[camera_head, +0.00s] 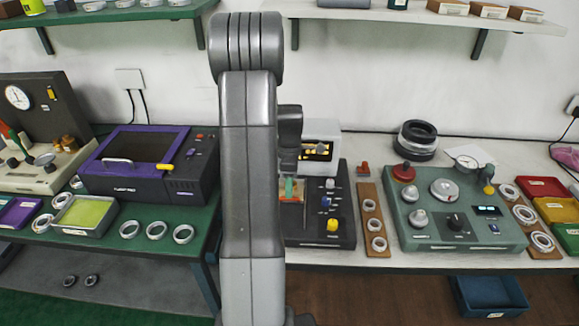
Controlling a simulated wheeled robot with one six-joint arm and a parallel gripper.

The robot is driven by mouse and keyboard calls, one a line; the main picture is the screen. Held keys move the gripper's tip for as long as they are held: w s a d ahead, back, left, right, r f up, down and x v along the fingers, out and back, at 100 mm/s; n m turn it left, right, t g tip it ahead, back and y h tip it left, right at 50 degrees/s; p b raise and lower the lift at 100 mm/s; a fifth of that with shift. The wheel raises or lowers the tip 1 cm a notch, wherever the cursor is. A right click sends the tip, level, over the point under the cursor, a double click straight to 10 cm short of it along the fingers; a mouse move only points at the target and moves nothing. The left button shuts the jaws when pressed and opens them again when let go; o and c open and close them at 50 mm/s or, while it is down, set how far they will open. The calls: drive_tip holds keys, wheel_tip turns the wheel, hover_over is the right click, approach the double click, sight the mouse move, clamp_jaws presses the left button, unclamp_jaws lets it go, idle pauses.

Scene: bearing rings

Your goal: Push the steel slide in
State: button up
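My arm stands upright in the middle of the view and covers part of the bench. Its wrist hangs down just right of it, in front of a black machine (318,228) with a white upper housing (322,130). My gripper (289,178) is low over the left part of this machine, small and mostly hidden, so its fingers cannot be made out. A small green and orange patch shows just below the wrist. I cannot clearly make out the steel slide; the machine's left side is behind my arm.
A green-grey device (455,215) with knobs and a dial gauge stands right of the black machine. A wooden strip (371,213) with rings lies between them. A purple-topped box (150,165) stands left on the green bench. A shelf (430,18) hangs above. A blue bin (490,295) is below.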

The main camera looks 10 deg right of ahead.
drive_tip(key=b+v, duration=0.1)
drive_tip(key=v, duration=1.1)
drive_tip(key=shift+r, duration=0.25)
idle(1.7)
